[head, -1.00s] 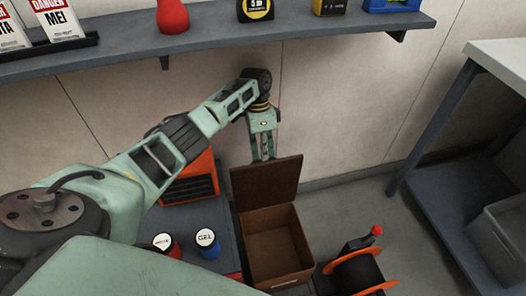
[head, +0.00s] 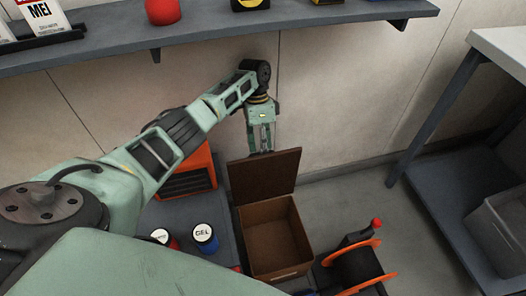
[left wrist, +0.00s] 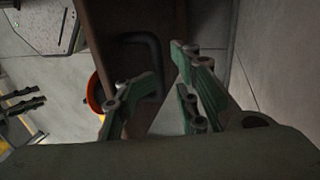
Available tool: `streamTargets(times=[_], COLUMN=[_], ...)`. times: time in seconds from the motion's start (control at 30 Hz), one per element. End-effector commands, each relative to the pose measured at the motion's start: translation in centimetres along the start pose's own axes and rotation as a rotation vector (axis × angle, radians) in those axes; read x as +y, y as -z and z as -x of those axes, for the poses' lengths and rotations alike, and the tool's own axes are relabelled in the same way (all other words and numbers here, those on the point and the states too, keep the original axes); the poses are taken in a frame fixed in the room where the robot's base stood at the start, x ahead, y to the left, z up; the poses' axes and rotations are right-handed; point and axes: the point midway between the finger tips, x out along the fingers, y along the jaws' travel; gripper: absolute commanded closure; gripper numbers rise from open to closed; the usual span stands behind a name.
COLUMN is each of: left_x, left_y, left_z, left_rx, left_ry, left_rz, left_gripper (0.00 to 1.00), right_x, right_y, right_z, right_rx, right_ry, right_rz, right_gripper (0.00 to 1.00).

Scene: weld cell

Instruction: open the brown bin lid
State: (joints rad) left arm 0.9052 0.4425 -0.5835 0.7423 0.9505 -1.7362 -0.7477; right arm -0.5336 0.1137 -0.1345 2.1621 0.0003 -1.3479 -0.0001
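The brown bin (head: 275,262) stands on the floor, with its empty inside showing in the head view. Its brown lid (head: 264,174) stands raised at the back edge, roughly upright. My left gripper (head: 262,150) points down at the lid's top edge, its fingertips partly hidden behind it. In the left wrist view the left gripper's fingers (left wrist: 157,106) are apart, with the brown lid (left wrist: 115,25) and its dark handle (left wrist: 147,50) by them. Whether they touch the lid is unclear. My right gripper is not in view.
A grey shelf (head: 200,41) runs along the wall above. A cable reel with orange rims (head: 359,265) stands right of the bin. Left are a blue GEL can (head: 206,240) and an orange box (head: 190,175). A table (head: 500,55) stands at the right.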

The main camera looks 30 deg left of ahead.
Motion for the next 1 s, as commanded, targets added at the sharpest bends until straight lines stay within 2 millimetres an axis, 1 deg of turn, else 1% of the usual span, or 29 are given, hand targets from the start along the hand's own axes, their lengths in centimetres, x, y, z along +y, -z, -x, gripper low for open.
streamTargets(times=[0.03,0.1,0.2,0.3,0.43,1.0], left_x=[0.0,0.1,0.2,0.3,0.3,0.3], left_y=[0.1,0.1,0.2,0.1,0.1,0.1], left_z=[1.3,2.5,3.9,4.7,5.1,5.1], left_rx=[0.005,0.006,0.006,0.005,0.006,0.007], left_ry=[0.004,0.004,0.003,0.002,0.001,0.001], left_rz=[-0.002,-0.003,-0.005,-0.005,-0.006,-0.006], left_gripper=[0.72,0.72,0.72,0.72,0.72,0.72], right_x=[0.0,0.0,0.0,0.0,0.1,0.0], right_y=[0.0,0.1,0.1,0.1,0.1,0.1], right_z=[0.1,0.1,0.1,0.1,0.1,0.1], right_rx=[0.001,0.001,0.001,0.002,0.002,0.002], right_ry=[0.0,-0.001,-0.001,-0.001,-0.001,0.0], right_rz=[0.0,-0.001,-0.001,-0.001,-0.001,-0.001], right_gripper=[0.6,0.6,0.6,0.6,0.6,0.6])
